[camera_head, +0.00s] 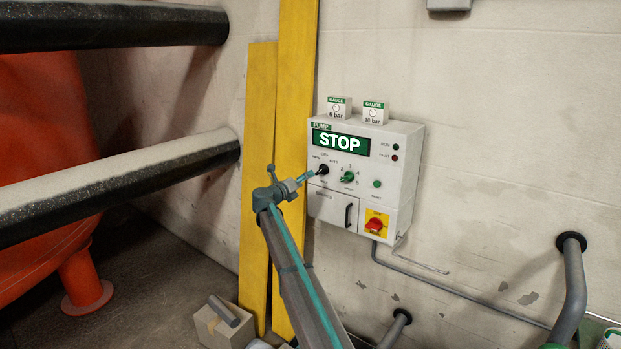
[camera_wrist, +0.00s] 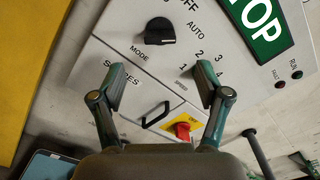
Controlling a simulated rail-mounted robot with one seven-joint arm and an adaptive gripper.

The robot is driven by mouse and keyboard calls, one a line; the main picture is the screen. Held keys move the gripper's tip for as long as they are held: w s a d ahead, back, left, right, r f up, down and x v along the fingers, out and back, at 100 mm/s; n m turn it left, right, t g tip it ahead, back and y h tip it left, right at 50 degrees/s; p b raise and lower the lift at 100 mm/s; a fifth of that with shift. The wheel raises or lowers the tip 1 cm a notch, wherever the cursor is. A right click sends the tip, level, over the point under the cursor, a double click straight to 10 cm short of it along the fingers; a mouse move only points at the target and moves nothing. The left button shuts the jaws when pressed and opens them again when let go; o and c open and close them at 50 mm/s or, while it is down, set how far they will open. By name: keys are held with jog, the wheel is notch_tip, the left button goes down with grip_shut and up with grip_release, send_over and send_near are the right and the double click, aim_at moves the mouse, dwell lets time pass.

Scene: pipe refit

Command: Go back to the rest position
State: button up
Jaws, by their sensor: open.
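My gripper (camera_head: 296,173) is in front of the left side of the white pump control box (camera_head: 405,160), near its black mode knob (camera_head: 323,170). In the wrist view my gripper (camera_wrist: 160,78) has its two fingers spread apart with nothing between them. The mode knob (camera_wrist: 160,31) shows beyond the fingertips there, apart from them. The right finger covers the area by the speed numbers, so the green speed knob (camera_head: 347,174) is hidden in that view. The display (camera_head: 341,142) reads STOP.
A red switch on a yellow plate (camera_head: 376,224) and a spares door handle (camera_head: 348,216) are low on the box. Two gauge boxes (camera_head: 339,106) (camera_head: 374,112) stand on top. Yellow planks (camera_head: 258,150) and black pipes (camera_head: 120,180) lie left. A grey pipe (camera_head: 573,285) is right.

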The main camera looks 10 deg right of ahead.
jog(key=shift+s+a, duration=0.35)
jog(key=shift+s, duration=0.05)
